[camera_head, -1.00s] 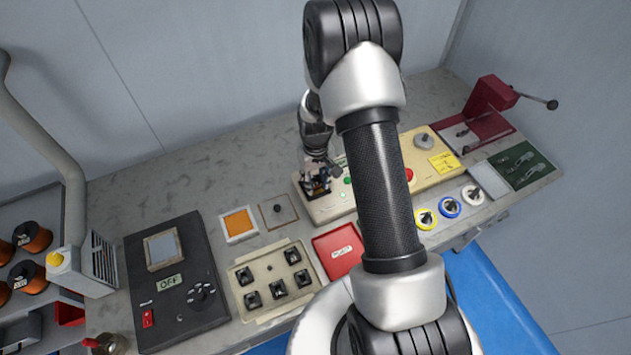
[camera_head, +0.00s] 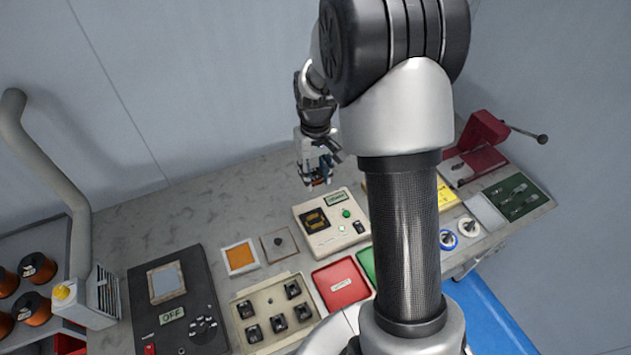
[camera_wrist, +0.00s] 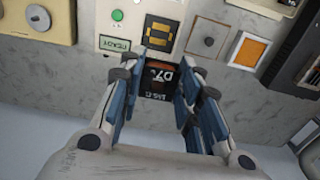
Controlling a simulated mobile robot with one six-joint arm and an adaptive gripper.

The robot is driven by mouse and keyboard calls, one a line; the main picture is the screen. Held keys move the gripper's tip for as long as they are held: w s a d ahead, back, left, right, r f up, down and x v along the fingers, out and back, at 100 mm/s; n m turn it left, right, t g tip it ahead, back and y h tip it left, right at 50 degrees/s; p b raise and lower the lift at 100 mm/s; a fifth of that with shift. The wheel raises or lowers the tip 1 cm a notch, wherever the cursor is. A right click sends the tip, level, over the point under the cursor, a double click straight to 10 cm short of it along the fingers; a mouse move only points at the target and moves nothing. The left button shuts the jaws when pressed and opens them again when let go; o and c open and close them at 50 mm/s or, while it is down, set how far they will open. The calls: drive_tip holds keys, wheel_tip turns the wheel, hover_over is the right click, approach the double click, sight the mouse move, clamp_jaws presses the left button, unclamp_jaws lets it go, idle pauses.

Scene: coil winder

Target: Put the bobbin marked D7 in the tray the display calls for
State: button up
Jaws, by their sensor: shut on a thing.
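My gripper (camera_wrist: 156,82) is shut on a dark bobbin (camera_wrist: 158,80) with an orange-red marking that reads D7, upside down in the wrist view. In the head view my gripper (camera_head: 318,178) hangs in the air behind the beige unit. The beige unit (camera_head: 352,230) has a black square with a yellow-orange fitting, a green button and a small display (camera_head: 336,199); in the wrist view the display (camera_wrist: 115,44) seems to read READY. A red tray (camera_head: 340,284) with a white label lies in front of it. A green tray (camera_head: 367,262) is mostly hidden by my arm.
A beige panel with several black knobs (camera_head: 273,311) and a black box with an OFF display (camera_head: 172,315) stand left of the red tray. An orange pad (camera_head: 240,256) and a grey plate (camera_head: 279,244) lie behind. The bench's rear left is clear.

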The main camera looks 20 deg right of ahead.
drive_tip(key=shift+r, duration=0.25)
drive_tip(key=s+a+f+b, duration=0.5)
drive_tip(key=a+f+b, duration=0.25)
drive_tip(key=a, duration=0.25)
wheel_tip(320, 180, up, 4)
drive_tip(key=b, duration=0.1)
hover_over(265, 230)
wheel_tip(265, 230, down, 20)
drive_tip(key=b, duration=0.6)
drive_tip(key=shift+f, duration=0.15)
drive_tip(key=shift+f, duration=0.2)
drive_tip(key=o, duration=1.1)
